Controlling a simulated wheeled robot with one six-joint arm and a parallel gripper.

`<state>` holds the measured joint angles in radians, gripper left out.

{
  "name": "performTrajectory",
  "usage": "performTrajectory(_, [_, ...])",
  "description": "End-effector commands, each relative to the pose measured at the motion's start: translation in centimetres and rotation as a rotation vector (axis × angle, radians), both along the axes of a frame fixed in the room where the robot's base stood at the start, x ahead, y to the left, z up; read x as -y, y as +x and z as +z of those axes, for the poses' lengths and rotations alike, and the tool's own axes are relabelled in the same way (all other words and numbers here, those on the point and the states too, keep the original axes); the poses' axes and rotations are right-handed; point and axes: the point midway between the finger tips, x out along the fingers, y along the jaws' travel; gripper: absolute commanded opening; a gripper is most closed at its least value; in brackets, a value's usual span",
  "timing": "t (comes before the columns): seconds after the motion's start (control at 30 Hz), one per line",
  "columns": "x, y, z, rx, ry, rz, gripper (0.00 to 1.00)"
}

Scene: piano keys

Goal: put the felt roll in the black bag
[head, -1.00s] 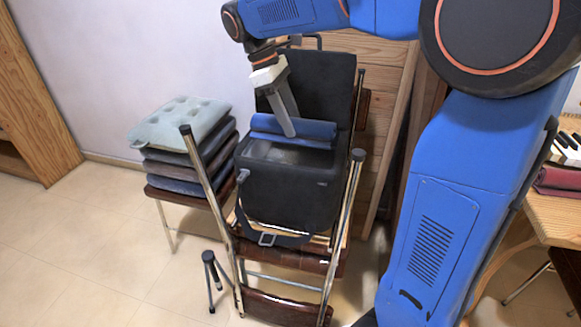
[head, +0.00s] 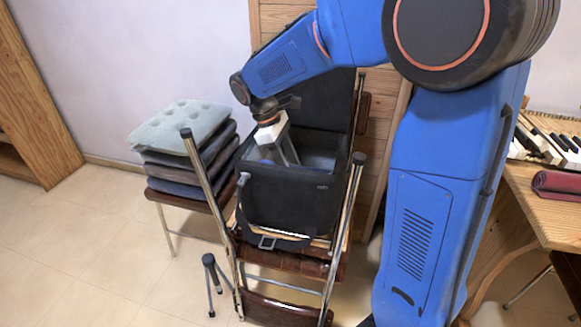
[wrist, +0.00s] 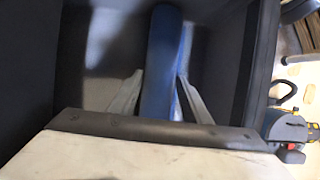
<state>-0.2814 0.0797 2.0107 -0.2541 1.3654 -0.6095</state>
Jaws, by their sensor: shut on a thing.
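The black bag (head: 287,198) stands open on a folding chair, its lid raised at the back. My gripper (head: 290,158) reaches down into the bag's opening, its fingertips hidden behind the front wall. In the wrist view my gripper (wrist: 160,98) is shut on the blue felt roll (wrist: 164,50), which lies lengthwise between the two fingers. Dark bag walls (wrist: 262,60) surround the roll there. In the head view the roll is mostly hidden by the bag and gripper. I cannot tell whether the roll touches the bag's floor.
A stack of cushions (head: 188,150) sits on a stool to the left. The chair's metal posts (head: 205,180) rise beside the bag. A small tripod (head: 210,275) stands on the floor. At the right, a wooden table bears piano keys (head: 555,140) and a maroon roll (head: 557,185).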

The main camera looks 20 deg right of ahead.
Motion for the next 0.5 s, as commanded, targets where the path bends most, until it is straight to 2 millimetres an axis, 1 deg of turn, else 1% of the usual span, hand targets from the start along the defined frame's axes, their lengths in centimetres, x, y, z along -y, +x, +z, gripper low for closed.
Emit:
performTrajectory(0.37, [0.0, 0.01, -0.47, 0.0, 0.0, 0.0, 0.17])
performTrajectory(0.4, [0.0, 0.02, -0.54, 0.001, 0.001, 0.0, 0.46])
performTrajectory(0.47, [0.0, 0.03, -0.51, 0.002, 0.0, -0.001, 0.6])
performTrajectory(0.5, [0.0, 0.03, -0.51, 0.002, 0.0, -0.001, 0.62])
